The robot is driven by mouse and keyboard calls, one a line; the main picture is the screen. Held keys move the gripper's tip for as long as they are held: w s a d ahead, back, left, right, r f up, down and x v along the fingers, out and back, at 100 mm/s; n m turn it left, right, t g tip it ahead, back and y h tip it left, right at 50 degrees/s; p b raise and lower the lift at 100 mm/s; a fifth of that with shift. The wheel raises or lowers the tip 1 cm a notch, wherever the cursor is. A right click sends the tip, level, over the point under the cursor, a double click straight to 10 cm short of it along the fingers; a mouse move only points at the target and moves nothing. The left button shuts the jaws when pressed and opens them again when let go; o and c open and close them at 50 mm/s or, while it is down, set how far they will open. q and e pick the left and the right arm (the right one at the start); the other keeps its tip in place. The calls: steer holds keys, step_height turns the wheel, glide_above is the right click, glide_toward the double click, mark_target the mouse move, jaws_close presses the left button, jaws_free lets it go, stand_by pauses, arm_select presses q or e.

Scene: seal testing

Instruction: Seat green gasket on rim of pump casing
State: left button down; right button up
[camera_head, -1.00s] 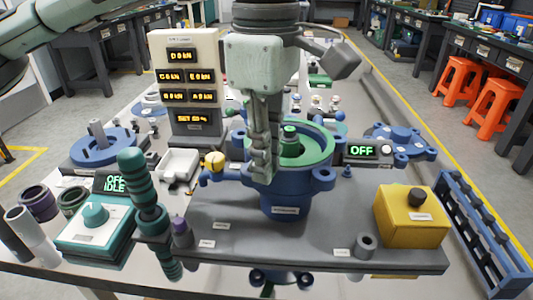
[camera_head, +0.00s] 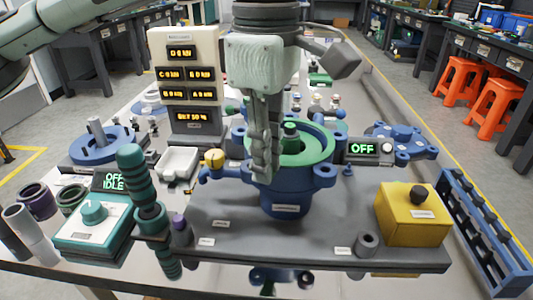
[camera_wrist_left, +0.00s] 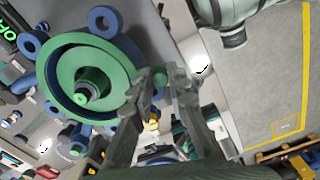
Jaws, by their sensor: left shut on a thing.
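The green gasket (camera_head: 318,156) is a flat ring lying over the open top of the blue pump casing (camera_head: 285,196). My left gripper (camera_head: 264,172) points down at the casing's left side and is shut on the gasket's near-left edge. In the left wrist view, the gasket (camera_wrist_left: 95,50) circles the green-tipped centre post, with the blue casing around it. My left gripper's fingertips (camera_wrist_left: 156,80) are at its right edge. I cannot tell whether the gasket's underside touches the rim all round. My right gripper is not in view.
The casing stands on a grey base plate (camera_head: 300,240) with a yellow box (camera_head: 412,215) at its right. A teal control box (camera_head: 95,225) and a handled column (camera_head: 140,190) are at the left. A display tower (camera_head: 187,80) stands behind.

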arm_select(q)
steer(key=shift+f, duration=0.1)
stand_by(0.5)
steer(key=c, duration=1.4)
jaws_free()
step_height(320, 180, up, 8)
steer(key=p, duration=0.4)
steer(key=shift+r+p, duration=0.3)
steer(key=shift+r, duration=0.25)
